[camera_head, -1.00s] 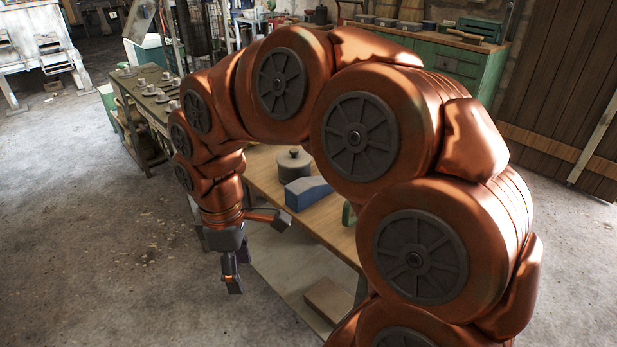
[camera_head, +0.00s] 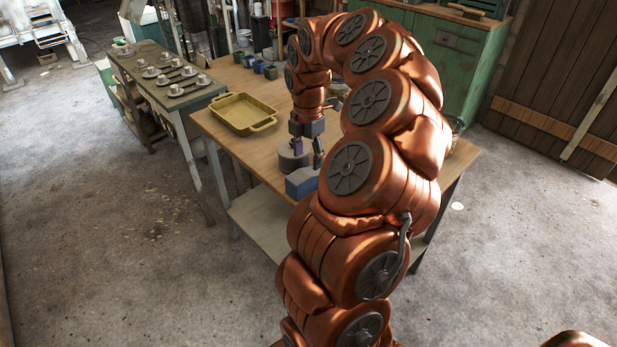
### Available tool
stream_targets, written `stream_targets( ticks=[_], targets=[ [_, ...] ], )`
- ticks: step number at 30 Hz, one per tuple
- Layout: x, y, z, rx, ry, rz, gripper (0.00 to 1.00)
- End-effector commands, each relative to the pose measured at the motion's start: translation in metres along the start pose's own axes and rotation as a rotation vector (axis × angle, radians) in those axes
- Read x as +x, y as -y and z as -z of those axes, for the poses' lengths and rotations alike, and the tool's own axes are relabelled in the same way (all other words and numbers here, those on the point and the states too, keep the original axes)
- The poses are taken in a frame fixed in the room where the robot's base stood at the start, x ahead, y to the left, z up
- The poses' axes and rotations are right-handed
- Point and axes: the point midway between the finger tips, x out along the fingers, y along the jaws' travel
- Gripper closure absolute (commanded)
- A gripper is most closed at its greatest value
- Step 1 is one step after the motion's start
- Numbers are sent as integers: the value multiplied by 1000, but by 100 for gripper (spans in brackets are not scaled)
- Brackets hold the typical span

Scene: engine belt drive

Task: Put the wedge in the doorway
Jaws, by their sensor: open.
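A blue block with a sloped top (camera_head: 301,183), which looks like the wedge, lies on the wooden table (camera_head: 225,145) near its front edge. My arm partly covers its right side. My gripper (camera_head: 308,153) points down over the table, just behind the blue block and beside a grey round lidded pot (camera_head: 288,160). Its fingers are apart, and I see nothing held between them. I cannot tell whether a finger touches the pot. A brown plank door (camera_head: 555,85) stands at the right; no open doorway is clear in this view.
A yellow tray (camera_head: 243,112) sits at the table's left, with several small coloured cups (camera_head: 258,66) behind it. A narrow bench with metal parts (camera_head: 165,78) stands to the left. A green cabinet (camera_head: 458,60) is behind.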

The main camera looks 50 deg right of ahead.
Motion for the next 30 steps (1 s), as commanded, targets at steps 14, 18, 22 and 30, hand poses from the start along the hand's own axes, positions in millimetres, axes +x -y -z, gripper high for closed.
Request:
stream_targets(
  ticks=[14,18,22,30],
  targets=[
    [48,3,-1,1,-4,4,38],
    [59,2,0,0,-3,1,38],
    [60,2,0,0,-2,-1,38],
    [60,2,0,1,-2,-1,58]
  ],
)
